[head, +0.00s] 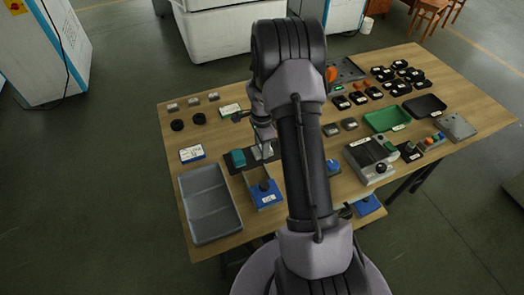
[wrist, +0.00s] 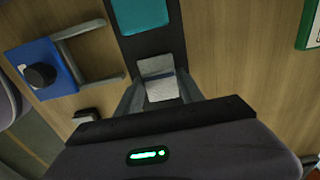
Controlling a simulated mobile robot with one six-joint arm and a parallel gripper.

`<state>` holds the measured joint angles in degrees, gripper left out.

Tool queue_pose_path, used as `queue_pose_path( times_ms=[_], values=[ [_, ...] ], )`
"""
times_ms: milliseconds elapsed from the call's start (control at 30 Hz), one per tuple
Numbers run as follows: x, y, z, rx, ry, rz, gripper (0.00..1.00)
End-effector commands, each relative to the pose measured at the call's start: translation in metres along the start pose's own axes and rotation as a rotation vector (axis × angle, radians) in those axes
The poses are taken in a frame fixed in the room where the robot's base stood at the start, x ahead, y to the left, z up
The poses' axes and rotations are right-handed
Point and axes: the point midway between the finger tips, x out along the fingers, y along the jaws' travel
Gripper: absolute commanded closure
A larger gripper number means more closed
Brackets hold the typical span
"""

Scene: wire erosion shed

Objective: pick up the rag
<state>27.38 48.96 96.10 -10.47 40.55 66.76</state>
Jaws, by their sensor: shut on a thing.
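The rag (wrist: 161,88) shows in the wrist view as a small pale grey folded piece with a darker band across it. It lies between my two fingers, over a dark strip. My gripper (wrist: 160,80) is shut on it, with a finger at each side. In the head view my gripper (head: 264,149) points down at the table, left of my arm, and a bit of the pale rag (head: 263,154) shows at its tips. I cannot tell whether the rag still touches the strip.
A teal block (head: 238,158) sits close beside the gripper, also in the wrist view (wrist: 139,14). A grey tray (head: 209,203) lies front left on the wooden table (head: 165,135); the right half is crowded.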

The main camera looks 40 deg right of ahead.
Motion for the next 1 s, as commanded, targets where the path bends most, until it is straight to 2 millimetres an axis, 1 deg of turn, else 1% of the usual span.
queue_pose_path(
  times_ms=[33,67,200,267,367,500,600,667,767,967,1000],
  values=[
    [0.000,0.000,0.000,0.000,0.000,0.000,0.94],
    [0.000,0.000,0.000,0.000,0.000,0.000,1.00],
    [0.000,0.000,0.000,0.000,0.000,0.000,1.00],
    [-0.004,0.000,0.000,0.000,0.000,-0.001,1.00],
    [-0.027,-0.001,0.000,-0.001,0.001,-0.003,1.00],
    [-0.067,-0.001,0.000,0.000,0.000,-0.003,1.00],
    [-0.087,-0.001,0.000,0.000,0.000,-0.002,1.00],
    [-0.095,-0.001,0.000,-0.001,0.001,-0.002,1.00],
    [-0.101,0.000,0.000,-0.001,0.000,0.000,1.00],
    [-0.100,0.000,0.000,-0.001,0.000,0.001,1.00],
    [-0.100,0.000,0.000,0.000,0.000,0.001,0.61]
  ],
)
